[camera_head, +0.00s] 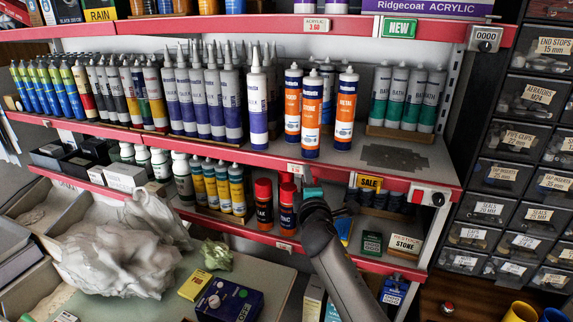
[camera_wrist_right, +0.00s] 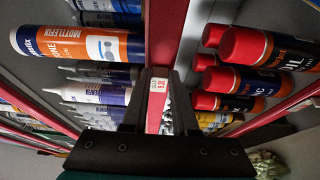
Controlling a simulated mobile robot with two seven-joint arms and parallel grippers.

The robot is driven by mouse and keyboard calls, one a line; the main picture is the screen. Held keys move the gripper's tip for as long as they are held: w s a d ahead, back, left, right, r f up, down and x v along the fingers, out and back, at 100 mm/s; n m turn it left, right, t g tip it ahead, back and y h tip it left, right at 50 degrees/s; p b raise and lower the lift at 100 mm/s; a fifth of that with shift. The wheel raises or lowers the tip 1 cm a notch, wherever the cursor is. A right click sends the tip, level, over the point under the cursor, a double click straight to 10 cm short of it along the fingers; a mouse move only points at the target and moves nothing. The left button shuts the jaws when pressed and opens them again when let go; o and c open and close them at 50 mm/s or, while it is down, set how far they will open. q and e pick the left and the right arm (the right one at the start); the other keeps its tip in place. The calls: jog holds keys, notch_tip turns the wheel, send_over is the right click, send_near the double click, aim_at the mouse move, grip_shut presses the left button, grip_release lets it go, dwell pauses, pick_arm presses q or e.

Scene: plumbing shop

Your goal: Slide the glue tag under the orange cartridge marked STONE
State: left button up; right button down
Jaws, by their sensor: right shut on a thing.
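The orange, white and blue cartridge marked STONE (camera_head: 312,112) stands upright at the shelf's front edge. Its label shows partly in the wrist view (camera_wrist_right: 85,45), ending in "ONE". A small white tag with red print (camera_head: 300,168), which I take for the glue tag, is at the red shelf rail below it. In the wrist view the tag (camera_wrist_right: 157,85) shows between the fingertips. My right gripper (camera_head: 309,186) reaches up to the rail from below and is shut on the tag. The tag's wording is too small to read. My left gripper is not in view.
Two more orange cartridges (camera_head: 293,103) (camera_head: 346,108) flank the STONE one, with a white-purple cartridge (camera_head: 257,105) to the left. Red-capped cans (camera_head: 264,203) stand close below the rail.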

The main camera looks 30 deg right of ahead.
jog(key=shift+s+d+p, duration=0.3)
jog(key=shift+s+d, duration=0.55)
jog(key=shift+s, duration=0.1)
jog(key=c, duration=0.7)
grip_release()
jog(key=v, duration=1.5)
jog(key=shift+s, duration=0.15)
jog(key=shift+a, duration=0.1)
